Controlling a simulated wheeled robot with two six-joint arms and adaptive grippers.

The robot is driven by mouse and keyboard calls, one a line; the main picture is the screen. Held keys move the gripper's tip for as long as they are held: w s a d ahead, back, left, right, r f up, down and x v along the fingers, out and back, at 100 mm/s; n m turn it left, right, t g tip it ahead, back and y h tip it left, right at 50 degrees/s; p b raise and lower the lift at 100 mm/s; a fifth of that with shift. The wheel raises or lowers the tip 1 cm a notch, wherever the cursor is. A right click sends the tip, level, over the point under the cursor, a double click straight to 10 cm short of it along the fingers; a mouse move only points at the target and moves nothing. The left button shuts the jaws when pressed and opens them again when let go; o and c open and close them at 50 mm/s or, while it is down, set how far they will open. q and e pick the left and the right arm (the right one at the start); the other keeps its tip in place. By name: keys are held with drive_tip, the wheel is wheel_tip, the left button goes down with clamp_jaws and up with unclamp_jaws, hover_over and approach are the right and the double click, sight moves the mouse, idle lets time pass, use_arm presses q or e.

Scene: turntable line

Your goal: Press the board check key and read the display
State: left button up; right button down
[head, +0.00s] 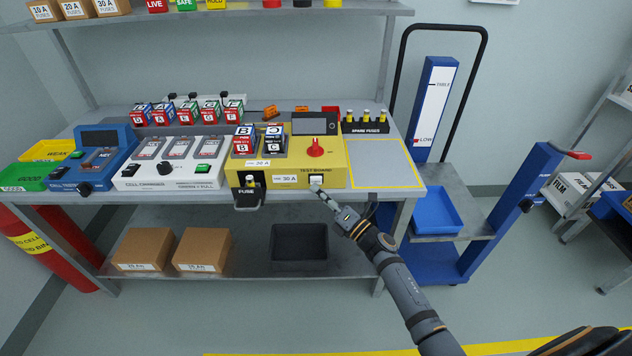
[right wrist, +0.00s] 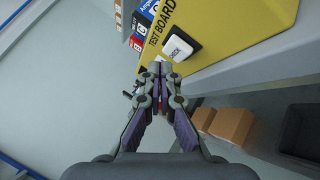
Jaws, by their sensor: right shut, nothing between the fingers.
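The yellow test board (head: 361,175) stands on the bench, with a red knob (head: 316,148) and a dark display (head: 313,124) at its back. I can make out no reading on the display. The white check key (head: 317,179) is on the board's front; in the right wrist view the key (right wrist: 180,48) reads "CHECK". My right gripper (head: 324,198) is shut and empty, its tips close to the key. In the right wrist view the gripper (right wrist: 160,70) points at the board's edge beside the key; I cannot tell whether they touch. My left gripper is not in view.
Lettered cells (head: 243,146) sit in the board's left part, above a black fuse drawer (head: 249,197). The white cell charger (head: 170,176) stands to the left. A cart with a blue tray (head: 437,212) is at right. A grey mat (head: 383,163) lies bare beside the board.

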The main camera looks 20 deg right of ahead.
drive_tip(key=shift+w, duration=0.2)
drive_tip(key=shift+w+d, duration=0.15)
drive_tip(key=shift+w, duration=0.1)
drive_tip(key=shift+w+d+b, duration=0.1)
drive_tip(key=shift+w+b, duration=0.3)
idle(0.8)
drive_tip(key=shift+s, duration=0.1)
drive_tip(key=shift+s+a, duration=0.25)
drive_tip(key=shift+s, duration=0.5)
drive_tip(key=s, duration=0.2)
drive_tip(key=s+a+p, duration=0.1)
drive_tip(key=s, duration=0.1)
drive_tip(key=shift+s+a+p, duration=0.2)
drive_tip(key=shift+s+p, duration=0.1)
drive_tip(key=shift+s, duration=0.1)
idle(0.6)
